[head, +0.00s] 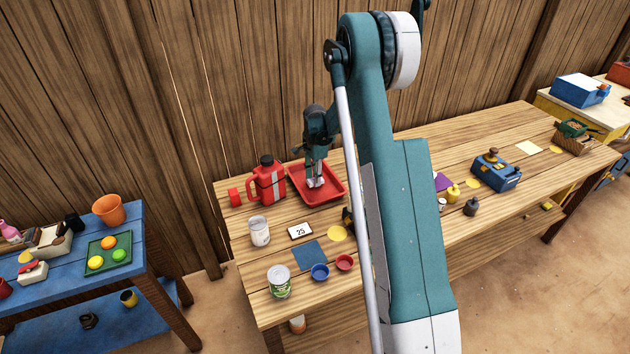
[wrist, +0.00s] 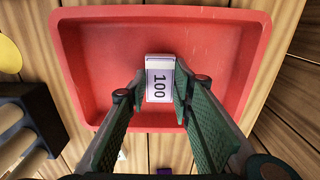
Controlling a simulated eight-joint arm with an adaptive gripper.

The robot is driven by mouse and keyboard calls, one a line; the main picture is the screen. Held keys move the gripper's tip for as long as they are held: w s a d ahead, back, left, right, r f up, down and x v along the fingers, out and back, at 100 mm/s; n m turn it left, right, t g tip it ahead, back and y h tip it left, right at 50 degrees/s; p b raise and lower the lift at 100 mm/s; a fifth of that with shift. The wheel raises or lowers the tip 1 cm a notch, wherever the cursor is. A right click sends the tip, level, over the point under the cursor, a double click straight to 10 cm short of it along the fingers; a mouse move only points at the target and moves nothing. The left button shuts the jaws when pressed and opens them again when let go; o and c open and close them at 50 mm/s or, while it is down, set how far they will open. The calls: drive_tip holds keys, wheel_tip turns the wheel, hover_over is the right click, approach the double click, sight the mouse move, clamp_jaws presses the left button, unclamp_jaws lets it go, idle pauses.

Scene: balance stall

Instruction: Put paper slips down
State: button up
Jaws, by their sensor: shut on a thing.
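The paper slips (wrist: 159,80) are a small white stack with "100" printed on the face. My gripper (wrist: 158,92) is shut on them, one finger pad against each side. In the head view my gripper (head: 315,180) points down over the red tray (head: 334,193), with the white slips between its fingertips. The tray also fills much of the wrist view (wrist: 100,60), and the slips are inside its outline. I cannot tell whether they touch the tray's floor. Nothing else shows in the tray.
A red canister (head: 268,182) stands close on the tray's left. A white can (head: 259,231) and a card reading "25" (head: 300,231) are in front. A dark holder with pale rolls (wrist: 30,125) lies beside the tray. My arm hides the table's middle.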

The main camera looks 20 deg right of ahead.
drive_tip(key=shift+f, duration=0.55)
drive_tip(key=shift+f, duration=0.15)
drive_tip(key=o, duration=0.8)
wheel_tip(320, 180, up, 12)
drive_tip(key=shift+r+p, duration=0.2)
drive_tip(key=shift+p, duration=0.15)
idle(0.5)
